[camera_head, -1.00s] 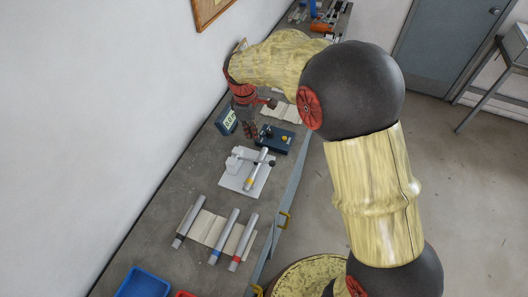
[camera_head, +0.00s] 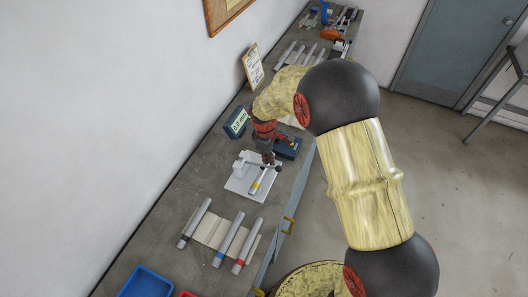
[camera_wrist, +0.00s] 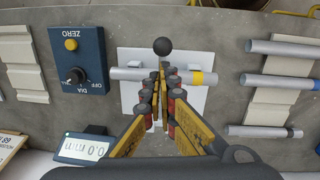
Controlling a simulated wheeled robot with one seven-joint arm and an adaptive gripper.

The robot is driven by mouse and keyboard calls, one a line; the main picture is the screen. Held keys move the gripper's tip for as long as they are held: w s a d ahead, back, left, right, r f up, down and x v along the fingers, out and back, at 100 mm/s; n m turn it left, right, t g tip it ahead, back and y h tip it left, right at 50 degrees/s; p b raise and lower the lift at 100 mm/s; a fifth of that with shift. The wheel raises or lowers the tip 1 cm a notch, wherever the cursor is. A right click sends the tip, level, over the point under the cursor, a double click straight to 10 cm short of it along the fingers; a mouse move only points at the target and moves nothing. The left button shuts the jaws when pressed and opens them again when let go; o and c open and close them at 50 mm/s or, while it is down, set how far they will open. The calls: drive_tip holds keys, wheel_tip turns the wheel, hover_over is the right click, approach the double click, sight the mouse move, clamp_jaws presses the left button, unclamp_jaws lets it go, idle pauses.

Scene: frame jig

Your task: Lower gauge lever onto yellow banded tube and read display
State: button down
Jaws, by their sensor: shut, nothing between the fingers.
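The yellow banded tube (camera_wrist: 205,78) lies across the white gauge plate (camera_wrist: 190,104). In the head view the tube (camera_head: 258,181) also lies on the plate (camera_head: 236,185). A round black knob (camera_wrist: 162,46), apparently the lever's end, shows just beyond my fingertips in the wrist view. The display (camera_wrist: 82,148) reads 0.0 mm and also shows in the head view (camera_head: 236,122).
A blue control box (camera_wrist: 84,62) with a yellow ZERO button and a dial stands left of the plate in the wrist view. Several banded tubes (camera_wrist: 280,81) lie on a pale rack to the right. A blue bin (camera_head: 146,284) sits at the near bench end.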

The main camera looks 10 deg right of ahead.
sight(276, 169)
drive_tip(key=shift+d+f, duration=0.25)
drive_tip(key=shift+f, duration=0.05)
drive_tip(key=shift+s, duration=0.1)
drive_tip(key=f+b, duration=0.1)
drive_tip(key=s+d+f+b, duration=0.1)
drive_tip(key=f, duration=0.1)
drive_tip(key=d+f+b, duration=0.1)
drive_tip(key=f, duration=0.1)
drive_tip(key=shift+s+f, duration=0.25)
drive_tip(key=shift+s, duration=0.15)
drive_tip(key=shift+s+a, duration=0.1)
drive_tip(key=r+p, duration=0.1)
drive_tip(key=w+a+r, duration=0.1)
drive_tip(key=r, duration=0.1)
drive_tip(key=a+r+p, duration=0.1)
drive_tip(key=shift+w+a+r+p, duration=0.1)
drive_tip(key=shift+w+r+p, duration=0.2)
drive_tip(key=shift+r+p, duration=0.1)
wheel_tip(276, 169, up, 9)
drive_tip(key=s+d+b, duration=0.1)
drive_tip(key=shift+s+d, duration=0.15)
drive_tip(key=shift+s, duration=0.25)
drive_tip(key=shift+r, duration=0.1)
